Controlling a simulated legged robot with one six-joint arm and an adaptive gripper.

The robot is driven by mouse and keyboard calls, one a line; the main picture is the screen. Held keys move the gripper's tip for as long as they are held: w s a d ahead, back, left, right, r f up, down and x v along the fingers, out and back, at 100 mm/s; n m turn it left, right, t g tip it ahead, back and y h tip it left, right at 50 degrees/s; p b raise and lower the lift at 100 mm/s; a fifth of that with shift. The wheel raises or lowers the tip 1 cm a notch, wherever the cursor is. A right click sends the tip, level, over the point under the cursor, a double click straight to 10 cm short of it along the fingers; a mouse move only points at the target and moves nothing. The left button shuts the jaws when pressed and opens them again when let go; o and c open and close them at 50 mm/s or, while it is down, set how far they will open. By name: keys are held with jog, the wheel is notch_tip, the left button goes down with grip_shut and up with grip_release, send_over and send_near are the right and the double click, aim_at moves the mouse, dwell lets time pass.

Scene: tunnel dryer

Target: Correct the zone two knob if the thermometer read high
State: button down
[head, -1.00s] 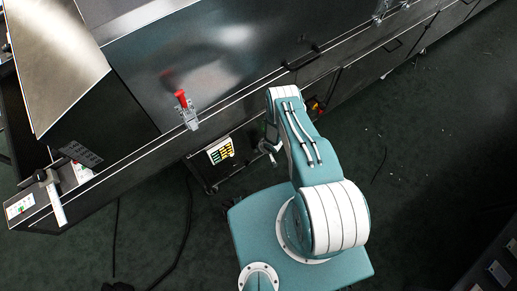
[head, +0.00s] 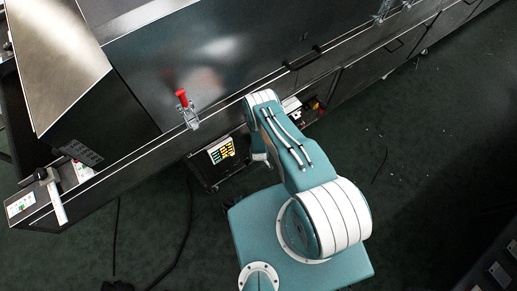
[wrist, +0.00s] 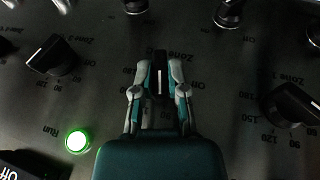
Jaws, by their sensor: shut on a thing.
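In the wrist view, my gripper (wrist: 160,88) is shut on a black knob (wrist: 160,72) with a white pointer line, one finger on each side. The pointer runs nearly straight up and down in the picture. Lettering beside the knob begins with "Zone", but its number is not clear. Two similar black knobs with scale numbers stand on the dark control panel (wrist: 225,80), a left knob (wrist: 52,57) and a right knob (wrist: 288,105). In the head view my arm hides the gripper and the held knob. I cannot make out a thermometer reading.
A lit green Run lamp (wrist: 77,142) is at lower left of the panel, and metal toggles (wrist: 228,14) line its top. In the head view, a red-handled clamp (head: 187,108) and a cart with a yellow-and-green display (head: 220,151) are left of my arm.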

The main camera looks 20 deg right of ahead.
jog(key=shift+w+a+r+h, duration=0.1)
jog(key=shift+w+a+h, duration=0.1)
jog(key=shift+w+h, duration=0.15)
dwell(0.4)
jog(key=c, duration=0.7)
grip_release()
jog(key=shift+o, duration=0.2)
jog(key=shift+r, duration=0.1)
jog(key=s+v, duration=0.1)
jog(key=v, duration=1)
jog(key=shift+s, duration=0.2)
jog(key=shift+a+r, duration=0.1)
jog(key=shift+a, duration=0.05)
